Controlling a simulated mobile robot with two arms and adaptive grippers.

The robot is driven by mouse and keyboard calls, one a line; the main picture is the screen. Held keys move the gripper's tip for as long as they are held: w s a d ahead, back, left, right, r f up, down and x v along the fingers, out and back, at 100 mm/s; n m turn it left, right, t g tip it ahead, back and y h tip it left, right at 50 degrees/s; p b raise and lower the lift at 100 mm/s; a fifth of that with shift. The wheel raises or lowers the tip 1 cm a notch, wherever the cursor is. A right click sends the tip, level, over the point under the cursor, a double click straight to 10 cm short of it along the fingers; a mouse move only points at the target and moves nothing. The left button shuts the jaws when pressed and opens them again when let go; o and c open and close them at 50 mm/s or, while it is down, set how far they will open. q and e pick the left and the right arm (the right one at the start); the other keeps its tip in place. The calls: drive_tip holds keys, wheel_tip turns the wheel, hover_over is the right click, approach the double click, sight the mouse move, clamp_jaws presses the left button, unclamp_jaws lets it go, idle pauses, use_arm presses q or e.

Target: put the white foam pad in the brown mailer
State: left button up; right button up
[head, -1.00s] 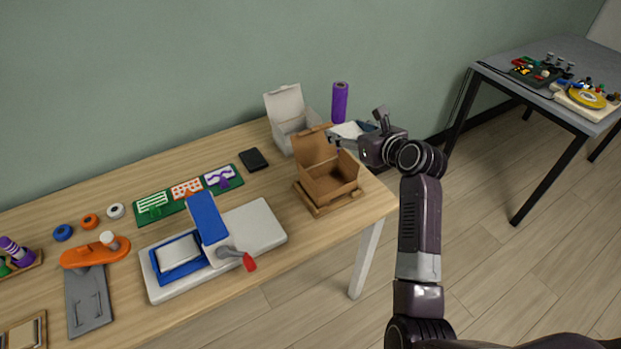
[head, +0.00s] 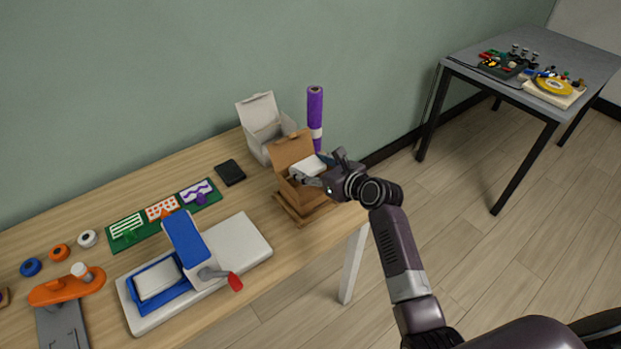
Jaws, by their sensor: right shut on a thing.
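The brown mailer (head: 297,196) is an open cardboard box near the right end of the wooden table, its lid (head: 291,149) standing up at the back. It sits on a low wooden base. My right gripper (head: 314,178) comes in from the right and is shut on the white foam pad (head: 307,165). The pad is at the mailer's opening, in front of the lid. The gripper and pad hide much of the opening, so I cannot tell how far the pad is inside or whether it touches the walls. My left gripper is not in view.
A white open box (head: 262,127) and a purple roll (head: 315,115) stand behind the mailer. A blue and white press (head: 250,250) with a red-tipped lever is to the left. A black flat item (head: 231,172) lies between. A grey table (head: 530,60) stands apart at right.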

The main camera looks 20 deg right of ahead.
drive_tip(key=shift+f, duration=0.45)
wheel_tip(320, 180, down, 3)
drive_tip(key=shift+r+b, duration=0.15)
drive_tip(key=shift+b, duration=0.15)
drive_tip(key=shift+f, duration=0.35)
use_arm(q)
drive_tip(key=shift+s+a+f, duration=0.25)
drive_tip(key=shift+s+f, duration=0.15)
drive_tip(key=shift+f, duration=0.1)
use_arm(e)
drive_tip(key=shift+f, duration=0.65)
drive_tip(key=o, duration=0.5)
drive_tip(key=shift+c, duration=0.2)
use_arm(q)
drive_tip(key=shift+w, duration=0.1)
